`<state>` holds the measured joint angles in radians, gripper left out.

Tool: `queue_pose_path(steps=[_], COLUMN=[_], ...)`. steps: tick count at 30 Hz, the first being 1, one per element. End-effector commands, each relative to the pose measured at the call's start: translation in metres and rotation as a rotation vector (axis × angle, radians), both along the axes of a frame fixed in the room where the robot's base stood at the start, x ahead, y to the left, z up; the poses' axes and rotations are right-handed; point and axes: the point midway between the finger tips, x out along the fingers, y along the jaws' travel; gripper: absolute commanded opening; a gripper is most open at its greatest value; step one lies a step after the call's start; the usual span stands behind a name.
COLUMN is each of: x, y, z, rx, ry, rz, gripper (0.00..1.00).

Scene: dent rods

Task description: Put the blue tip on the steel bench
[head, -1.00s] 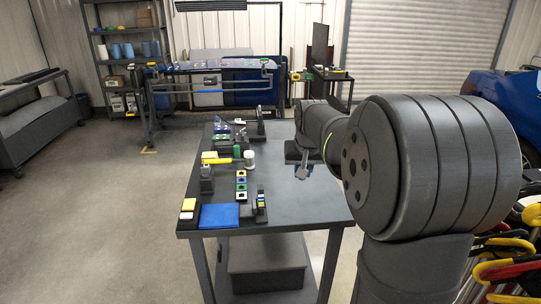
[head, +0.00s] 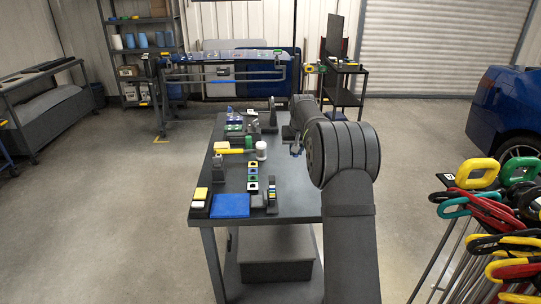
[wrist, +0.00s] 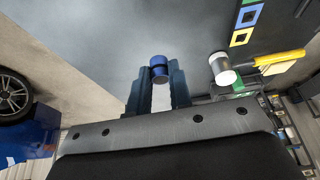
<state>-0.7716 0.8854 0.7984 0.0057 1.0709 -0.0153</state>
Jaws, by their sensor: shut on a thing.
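My gripper (wrist: 158,90) is shut on the small blue tip (wrist: 159,68), which sits between the fingertips in the wrist view. In the head view my gripper (head: 297,148) is small and partly hidden by my arm, and the tip is hard to make out. The steel bench (head: 295,200) is a dark grey table in the middle of the head view. My gripper is over its right part. In the wrist view the bench's grey top (wrist: 105,45) fills the area behind the tip. I cannot tell the exact gap between them.
The front right of the bench top is clear. A rack of coloured-handled tools (head: 490,210) stands at the right.

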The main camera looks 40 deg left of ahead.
Motion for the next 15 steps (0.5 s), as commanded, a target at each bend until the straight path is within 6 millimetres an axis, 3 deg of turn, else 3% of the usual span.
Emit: queue_pose_path(steps=[9, 15], x=[-0.024, -0.034], y=[0.066, 0.097], z=[-0.043, -0.062], rx=[-0.001, -0.001], ry=[0.000, 0.001], rz=[0.004, 0.002], gripper=[0.00, 0.00])
